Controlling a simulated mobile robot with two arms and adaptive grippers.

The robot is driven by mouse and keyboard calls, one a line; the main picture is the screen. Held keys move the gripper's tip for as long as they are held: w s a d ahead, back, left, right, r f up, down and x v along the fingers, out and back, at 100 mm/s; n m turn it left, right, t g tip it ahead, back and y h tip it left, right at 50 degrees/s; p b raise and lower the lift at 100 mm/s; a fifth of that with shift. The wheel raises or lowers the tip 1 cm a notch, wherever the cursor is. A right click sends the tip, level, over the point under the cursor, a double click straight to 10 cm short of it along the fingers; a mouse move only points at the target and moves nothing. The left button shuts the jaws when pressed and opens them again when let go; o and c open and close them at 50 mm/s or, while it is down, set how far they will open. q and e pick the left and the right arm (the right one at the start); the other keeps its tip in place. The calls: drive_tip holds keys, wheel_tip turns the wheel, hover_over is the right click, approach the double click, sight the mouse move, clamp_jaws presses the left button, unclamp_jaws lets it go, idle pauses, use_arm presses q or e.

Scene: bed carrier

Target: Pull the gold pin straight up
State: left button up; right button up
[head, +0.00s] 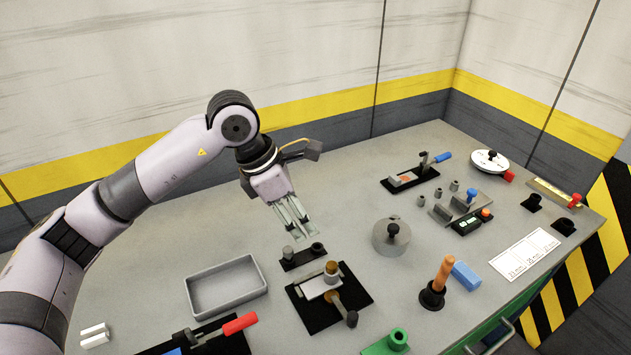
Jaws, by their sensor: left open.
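A small fixture on a black base plate (354,294) stands near the middle front of the grey bench. A short gold-brown pin (332,268) stands upright at the back of the fixture's light metal block (313,287). My left gripper (298,236) is open and empty, pointing down. In the picture it is above and to the left of the pin, apart from it. A black bar with grey and black posts (303,257) lies below its fingertips; the height between them is hard to tell. My right gripper is out of view.
A grey open tray (227,287) lies left of the fixture. A green holder (397,338) is at the front. The back-left bench is clear.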

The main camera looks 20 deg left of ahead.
use_arm(q)
drive_tip(key=p, duration=0.3)
hover_over(331, 265)
drive_tip(key=s+a, duration=0.1)
drive_tip(key=a, duration=0.1)
wheel_tip(331, 265, down, 11)
drive_tip(key=p+x, duration=0.1)
drive_tip(key=x, duration=0.2)
drive_tip(key=shift+d+f, duration=0.1)
drive_tip(key=shift+f, duration=0.1)
drive_tip(key=shift+w+d+f, duration=0.2)
drive_tip(key=shift+d+f, duration=0.05)
drive_tip(key=shift+f, duration=0.4)
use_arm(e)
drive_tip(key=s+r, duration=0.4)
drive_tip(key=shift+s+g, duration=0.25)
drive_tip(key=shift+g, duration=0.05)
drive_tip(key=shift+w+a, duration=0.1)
use_arm(q)
drive_tip(key=c, duration=0.4)
clamp_jaws()
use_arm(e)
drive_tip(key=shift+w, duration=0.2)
